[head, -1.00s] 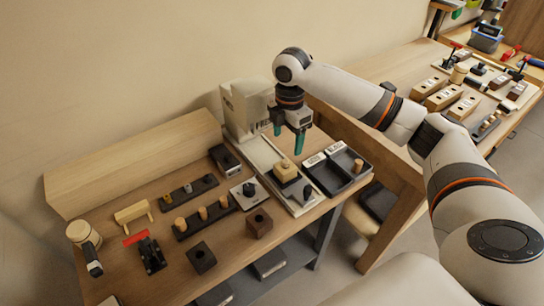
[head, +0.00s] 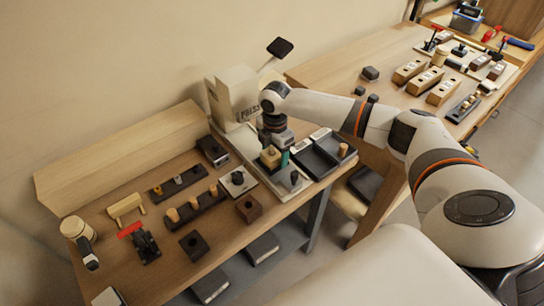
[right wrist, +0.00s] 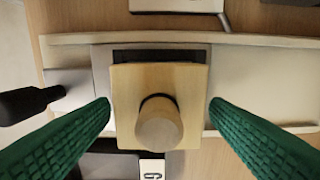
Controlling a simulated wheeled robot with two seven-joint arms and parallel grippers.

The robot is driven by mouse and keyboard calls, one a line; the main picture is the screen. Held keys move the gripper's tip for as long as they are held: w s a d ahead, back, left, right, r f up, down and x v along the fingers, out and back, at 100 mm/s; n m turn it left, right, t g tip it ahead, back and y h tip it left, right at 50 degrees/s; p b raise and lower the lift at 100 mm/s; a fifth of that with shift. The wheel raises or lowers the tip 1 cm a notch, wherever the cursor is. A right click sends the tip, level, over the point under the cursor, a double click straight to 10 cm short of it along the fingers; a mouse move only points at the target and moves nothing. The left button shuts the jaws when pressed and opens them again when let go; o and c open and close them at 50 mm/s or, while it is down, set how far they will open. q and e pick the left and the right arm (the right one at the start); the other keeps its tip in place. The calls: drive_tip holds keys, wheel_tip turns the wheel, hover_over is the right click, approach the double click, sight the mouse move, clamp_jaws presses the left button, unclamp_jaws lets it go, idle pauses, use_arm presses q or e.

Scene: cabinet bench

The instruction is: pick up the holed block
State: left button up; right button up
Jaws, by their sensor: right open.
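A light wooden block (right wrist: 190,82) with a round peg (right wrist: 158,124) standing in its top sits on a dark base on the press plate. The block also shows in the head view (head: 270,159). My right gripper (right wrist: 160,103) is open, with one green finger on each side of the block and a gap to both sides. In the head view it (head: 275,153) points down over the block and partly hides it. A brown block with a hole (head: 249,208) and a black block with a hole (head: 194,245) stand empty on the bench. My left gripper is out of view.
The press (head: 233,97) stands behind the block. A black-knobbed part (head: 295,178) is close in front of it, and a dark tray (head: 318,160) lies to its right. A peg rack (head: 196,210) and a red-handled clamp (head: 143,242) are further left.

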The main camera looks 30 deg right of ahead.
drive_tip(key=shift+c, duration=0.5)
drive_tip(key=c, duration=1)
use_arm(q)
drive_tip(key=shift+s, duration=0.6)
use_arm(e)
drive_tip(key=shift+o, duration=0.2)
